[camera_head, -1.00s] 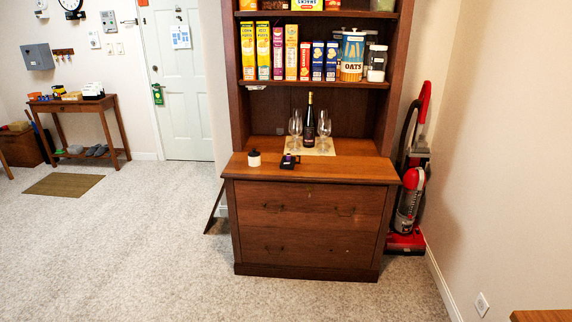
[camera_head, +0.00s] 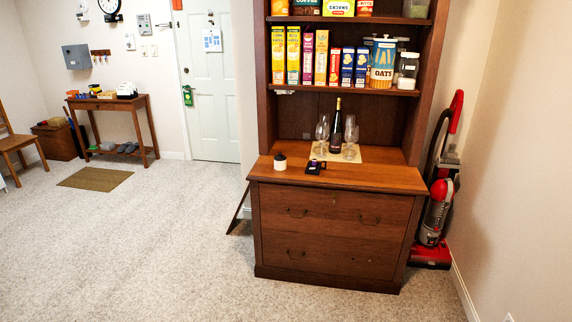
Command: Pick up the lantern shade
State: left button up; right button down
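I cannot clearly make out a lantern shade in the head view. A small white cup-like thing with a dark top (camera_head: 280,161) stands on the left of the hutch counter (camera_head: 390,181); it is too small to tell what it is. A small black object (camera_head: 315,167) lies to its right. A dark bottle (camera_head: 336,130) stands behind on a light mat (camera_head: 370,159), with a clear stemmed glass on its left (camera_head: 322,130) and another on its right (camera_head: 351,138). Neither of my grippers is in view.
Shelves above hold cereal boxes (camera_head: 293,55) and an oats canister (camera_head: 382,62). A red vacuum (camera_head: 438,200) stands right of the hutch by the wall. A side table (camera_head: 110,103) and floor mat (camera_head: 95,179) are at the left. The carpet before the hutch is clear.

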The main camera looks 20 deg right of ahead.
aim_at(280, 160)
jog(key=i+l+z, duration=0.1)
jog(key=i+z, duration=0.2)
jog(key=i, duration=1.05)
